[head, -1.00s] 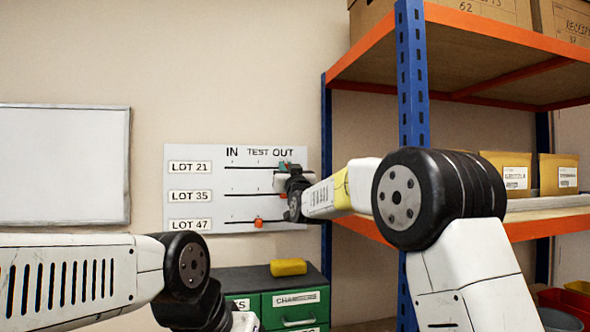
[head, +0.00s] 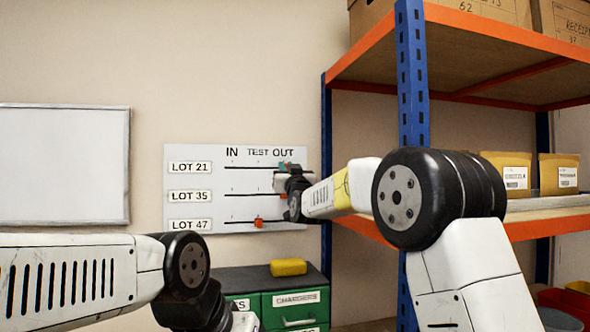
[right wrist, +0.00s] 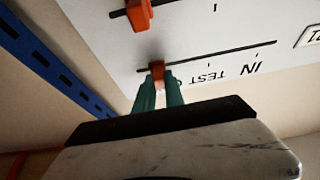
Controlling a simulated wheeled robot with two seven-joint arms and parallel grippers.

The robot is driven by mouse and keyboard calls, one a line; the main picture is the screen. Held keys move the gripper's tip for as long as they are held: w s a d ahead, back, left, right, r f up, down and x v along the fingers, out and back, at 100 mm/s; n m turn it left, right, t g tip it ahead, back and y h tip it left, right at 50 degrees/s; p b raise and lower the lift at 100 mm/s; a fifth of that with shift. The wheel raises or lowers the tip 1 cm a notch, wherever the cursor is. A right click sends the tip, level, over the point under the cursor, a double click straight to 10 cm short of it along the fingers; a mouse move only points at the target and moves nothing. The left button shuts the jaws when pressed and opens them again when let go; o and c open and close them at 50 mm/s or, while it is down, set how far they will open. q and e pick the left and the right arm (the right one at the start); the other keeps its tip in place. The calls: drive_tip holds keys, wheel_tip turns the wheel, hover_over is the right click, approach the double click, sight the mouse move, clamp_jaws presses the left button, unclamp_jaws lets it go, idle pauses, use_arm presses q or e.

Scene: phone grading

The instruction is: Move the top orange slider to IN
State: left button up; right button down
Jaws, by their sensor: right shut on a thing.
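The white slider board (head: 205,210) hangs on the wall, with three slots under IN, TEST and OUT. The top orange slider (right wrist: 156,70) sits at the OUT end of the LOT 21 slot. My right gripper (head: 285,166) is at this slider, its teal fingers (right wrist: 158,94) shut on it in the right wrist view, where the board appears upside down. The middle orange slider (right wrist: 138,13) is near OUT on the LOT 35 row, partly hidden by my gripper in the head view. The bottom orange slider (head: 258,222) is near TEST. My left gripper's fingers are out of view.
A blue and orange shelf rack (head: 413,80) stands to the right of the board, close to my right arm. Below are green drawers (head: 294,305) with a yellow object (head: 288,267) on top. The top slot (head: 243,168) is clear toward IN.

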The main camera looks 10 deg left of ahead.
drive_tip(key=s+a, duration=0.2)
drive_tip(key=a, duration=0.3)
drive_tip(key=s+a, duration=0.2)
drive_tip(key=a, duration=0.3)
drive_tip(key=s+a, duration=0.2)
drive_tip(key=a, duration=0.3)
drive_tip(key=shift+s+a, duration=0.1)
drive_tip(key=shift+s, duration=0.1)
drive_tip(key=c, duration=1.4)
unclamp_jaws()
drive_tip(key=shift+a, duration=0.15)
drive_tip(key=shift+s+d, duration=0.1)
drive_tip(key=shift+d, duration=0.1)
drive_tip(key=v, duration=0.7)
drive_tip(key=shift+s+f, duration=0.2)
drive_tip(key=shift+s, duration=0.05)
drive_tip(key=shift+d, duration=0.1)
